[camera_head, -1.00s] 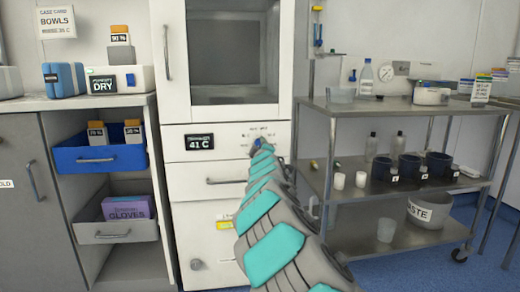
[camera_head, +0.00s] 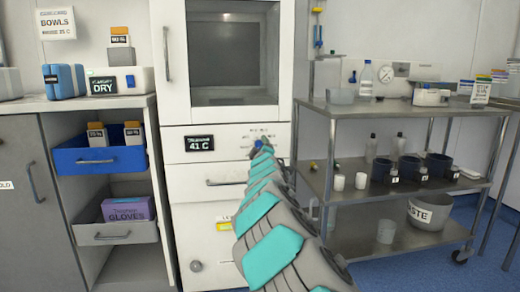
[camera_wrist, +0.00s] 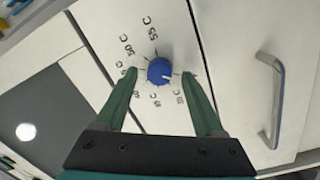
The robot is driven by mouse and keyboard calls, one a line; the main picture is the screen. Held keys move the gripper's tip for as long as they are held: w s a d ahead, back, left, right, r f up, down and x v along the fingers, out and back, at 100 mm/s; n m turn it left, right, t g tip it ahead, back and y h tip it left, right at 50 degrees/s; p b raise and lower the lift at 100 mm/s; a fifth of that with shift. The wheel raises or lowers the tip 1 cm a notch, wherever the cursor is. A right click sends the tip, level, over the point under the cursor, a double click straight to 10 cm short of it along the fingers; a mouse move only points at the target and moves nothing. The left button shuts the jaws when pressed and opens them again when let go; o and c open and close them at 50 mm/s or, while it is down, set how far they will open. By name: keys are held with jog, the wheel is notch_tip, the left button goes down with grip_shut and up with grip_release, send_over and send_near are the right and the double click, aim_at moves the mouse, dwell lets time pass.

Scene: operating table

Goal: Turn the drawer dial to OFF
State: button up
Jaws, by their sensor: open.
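In the wrist view a round blue dial (camera_wrist: 159,70) sits on a white panel ringed by tick marks and printed temperatures such as 50 C and 55 C. A small pale mark shows near its right edge. I cannot read an OFF label. My gripper (camera_wrist: 159,74) is open, with one green finger on each side of the dial and visible gaps between. Whether the fingertips touch the panel is unclear. In the head view the dial (camera_head: 258,143) is a small blue spot beside the 41 C display (camera_head: 200,142), and my arm hides most of the gripper.
A drawer handle (camera_wrist: 274,100) stands out to the right in the wrist view. In the head view a glass-doored cabinet (camera_head: 234,105) rises above the dial panel. A steel cart (camera_head: 400,108) with bottles and cups stands close on the right. An open blue drawer (camera_head: 97,159) is on the left.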

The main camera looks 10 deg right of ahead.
jog(key=s, duration=0.7)
jog(key=shift+s+a+f+p, duration=0.15)
jog(key=shift+s+a+p, duration=0.05)
jog(key=shift+s+p, duration=0.15)
jog(key=s+d+r+m+g+h+p, duration=0.1)
jog(key=s+d+m+g+h+p, duration=0.3)
jog(key=s+d+m, duration=0.45)
jog(key=s+d+f+m+g+p, duration=0.1)
jog(key=s+d+f+g, duration=0.15)
jog(key=s, duration=0.35)
jog(key=s+d+f+m+g+p, duration=0.1)
jog(key=s+d+f+g, duration=0.15)
jog(key=s, duration=0.25)
jog(key=s+a+f+g+y+p, duration=0.1)
jog(key=s+a+f+g, duration=0.2)
jog(key=s, duration=1)
jog(key=s+a+f+g+y+p, duration=0.1)
jog(key=s+a+f+g+y, duration=0.1)
jog(key=s, duration=1.2)
jog(key=s+a+f+m+g+y+p, duration=0.1)
jog(key=s+a+f+g, duration=0.3)
jog(key=s, duration=0.9)
jog(key=a+g+y, duration=0.1)
jog(key=a+g, duration=0.1)
jog(key=a, duration=0.2)
jog(key=shift+s, duration=0.3)
